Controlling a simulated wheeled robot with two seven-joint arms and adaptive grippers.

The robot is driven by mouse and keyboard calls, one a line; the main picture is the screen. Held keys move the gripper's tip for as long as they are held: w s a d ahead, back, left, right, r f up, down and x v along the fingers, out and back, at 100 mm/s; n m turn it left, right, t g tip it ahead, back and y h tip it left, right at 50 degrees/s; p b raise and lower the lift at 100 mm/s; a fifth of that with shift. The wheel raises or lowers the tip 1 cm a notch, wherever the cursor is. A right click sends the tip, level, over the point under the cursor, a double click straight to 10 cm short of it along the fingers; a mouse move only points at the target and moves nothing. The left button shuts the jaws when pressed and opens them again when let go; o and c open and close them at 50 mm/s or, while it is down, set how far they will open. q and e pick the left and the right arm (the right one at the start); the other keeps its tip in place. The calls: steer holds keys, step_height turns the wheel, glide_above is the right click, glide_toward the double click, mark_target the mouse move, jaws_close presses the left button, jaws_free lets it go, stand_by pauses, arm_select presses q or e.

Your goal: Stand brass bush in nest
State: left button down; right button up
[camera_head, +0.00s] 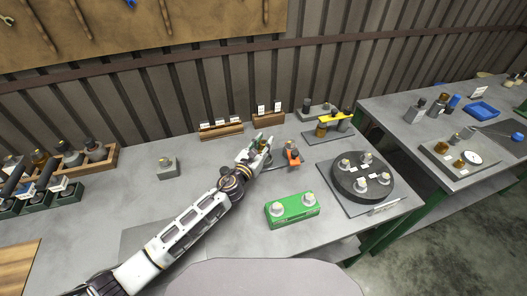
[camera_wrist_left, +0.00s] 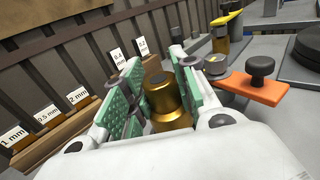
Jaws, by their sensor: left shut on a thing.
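My left gripper (camera_head: 259,148) is over the middle of the bench, just left of an orange-handled fixture (camera_head: 293,156). It is shut on the brass bush (camera_wrist_left: 165,98), a gold stepped cylinder with a dark top, which sits between the green finger pads in the left wrist view. The bush looks roughly upright along the fingers; its lower end is hidden by the gripper. The orange arm with a black knob (camera_wrist_left: 262,68) lies close to the right of the fingers. I cannot tell for sure which part is the nest. My right gripper is not in view.
A dark round plate (camera_head: 348,187) with several pale pieces stands to the right. A green block (camera_head: 292,209) lies in front. Labelled wooden racks (camera_head: 221,131) stand behind, and a small grey block (camera_head: 168,169) is to the left. A second bench (camera_head: 395,107) is at right.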

arm_select(q)
steer(key=shift+f, duration=0.4)
steer(key=shift+f+b, duration=0.8)
steer(key=shift+f, duration=0.65)
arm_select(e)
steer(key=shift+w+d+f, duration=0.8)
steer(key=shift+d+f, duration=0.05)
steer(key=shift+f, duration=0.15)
arm_select(q)
steer(key=shift+f+b, duration=0.1)
steer(key=shift+b, duration=0.2)
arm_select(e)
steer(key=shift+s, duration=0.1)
